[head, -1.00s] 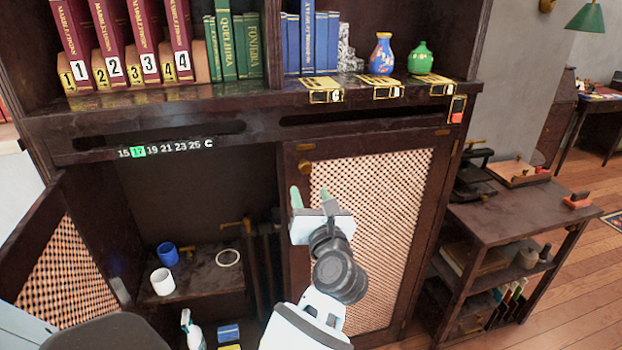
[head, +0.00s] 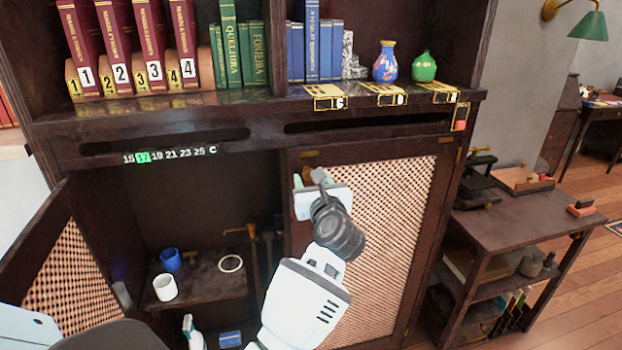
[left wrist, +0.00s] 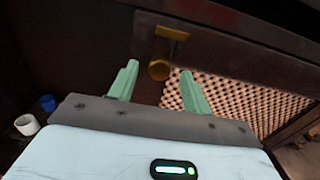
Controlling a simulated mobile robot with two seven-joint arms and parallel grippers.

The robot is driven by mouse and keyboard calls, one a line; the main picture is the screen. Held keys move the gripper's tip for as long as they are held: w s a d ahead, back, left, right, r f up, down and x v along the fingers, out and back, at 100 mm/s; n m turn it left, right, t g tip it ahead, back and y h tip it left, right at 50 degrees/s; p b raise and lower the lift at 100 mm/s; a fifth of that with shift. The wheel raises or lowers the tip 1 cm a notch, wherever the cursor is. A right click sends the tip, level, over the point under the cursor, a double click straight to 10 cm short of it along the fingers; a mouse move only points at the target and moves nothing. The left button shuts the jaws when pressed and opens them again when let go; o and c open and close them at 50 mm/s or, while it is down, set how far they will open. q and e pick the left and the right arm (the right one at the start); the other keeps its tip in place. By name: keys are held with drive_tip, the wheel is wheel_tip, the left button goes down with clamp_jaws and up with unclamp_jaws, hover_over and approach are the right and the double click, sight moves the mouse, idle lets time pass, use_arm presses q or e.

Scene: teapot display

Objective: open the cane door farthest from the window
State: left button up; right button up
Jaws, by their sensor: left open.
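The right cane door (head: 385,230) is closed, a dark frame around woven cane. The left cane door (head: 70,275) stands swung open at the left. My left gripper (head: 302,180) is open in front of the upper left corner of the closed door. In the left wrist view, a round brass knob (left wrist: 159,69) appears between the open green fingertips (left wrist: 157,72); I cannot tell whether they touch it. The gripper hides the knob in the head view. My right gripper is not in view.
The open compartment holds a white cup (head: 165,287), a blue cup (head: 170,260) and a ring (head: 231,263). Books and two vases (head: 385,62) stand on the shelf above. A low side table (head: 520,215) stands to the right of the cabinet.

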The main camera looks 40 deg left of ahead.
use_arm(q)
drive_tip(key=shift+w+a, duration=0.35)
drive_tip(key=shift+a, duration=0.05)
clamp_jaws()
